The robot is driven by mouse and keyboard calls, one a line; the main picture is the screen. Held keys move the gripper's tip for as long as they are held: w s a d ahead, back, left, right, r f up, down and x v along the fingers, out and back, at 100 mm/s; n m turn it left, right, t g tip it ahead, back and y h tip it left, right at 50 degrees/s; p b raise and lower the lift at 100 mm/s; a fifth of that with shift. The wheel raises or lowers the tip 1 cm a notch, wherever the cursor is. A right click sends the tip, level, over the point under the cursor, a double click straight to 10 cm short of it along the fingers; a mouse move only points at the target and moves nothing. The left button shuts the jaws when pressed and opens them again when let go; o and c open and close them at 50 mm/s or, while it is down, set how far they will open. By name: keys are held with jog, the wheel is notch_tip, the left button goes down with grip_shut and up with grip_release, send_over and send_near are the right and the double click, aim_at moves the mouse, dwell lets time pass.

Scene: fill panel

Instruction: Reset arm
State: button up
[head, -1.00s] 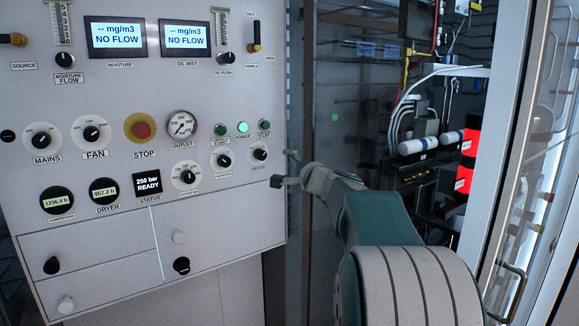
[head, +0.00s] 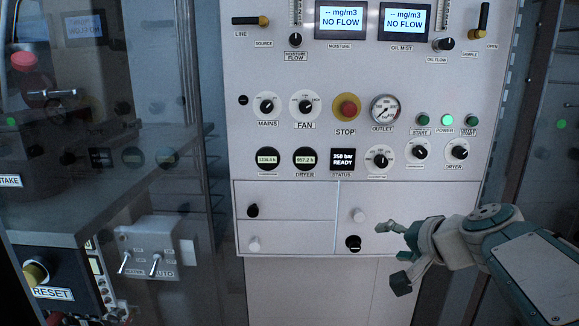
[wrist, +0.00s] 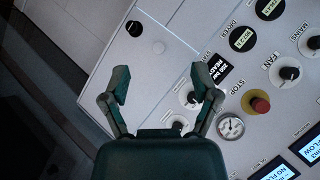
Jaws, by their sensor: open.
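My gripper (head: 396,257) is at the lower right of the control panel (head: 290,221) in the head view, in front of its lower right corner. The two fingers are spread apart with nothing between them. In the wrist view my gripper (wrist: 162,88) is also open and empty, with the panel face beyond it. A black knob (head: 353,242) and a pale knob (head: 358,215) on the lower doors are left of the fingers in the head view. I cannot tell whether any finger touches the panel, but a gap shows beside the knobs.
The panel carries a red stop button (head: 347,110), an outlet gauge (head: 386,109), several dials and two screens reading NO FLOW. A glass-fronted cabinet stands at left, with a yellow RESET knob (head: 36,273) and two toggle switches (head: 141,262). Glass also borders the panel at right.

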jog(key=s+a+f+n+g+h, duration=0.1)
jog(key=s+f+n+g+h, duration=0.1)
jog(key=s+f, duration=0.4)
jog(key=s+a+f+n+g+h, duration=0.2)
jog(key=s+f+n, duration=0.3)
jog(key=s, duration=0.8)
jog(key=shift+s+f+n+g+h, duration=0.15)
jog(key=shift+f+n+g+h, duration=0.2)
jog(key=shift+f, duration=0.25)
grip_shut()
jog(key=shift+s, duration=0.2)
jog(key=shift+r, duration=0.1)
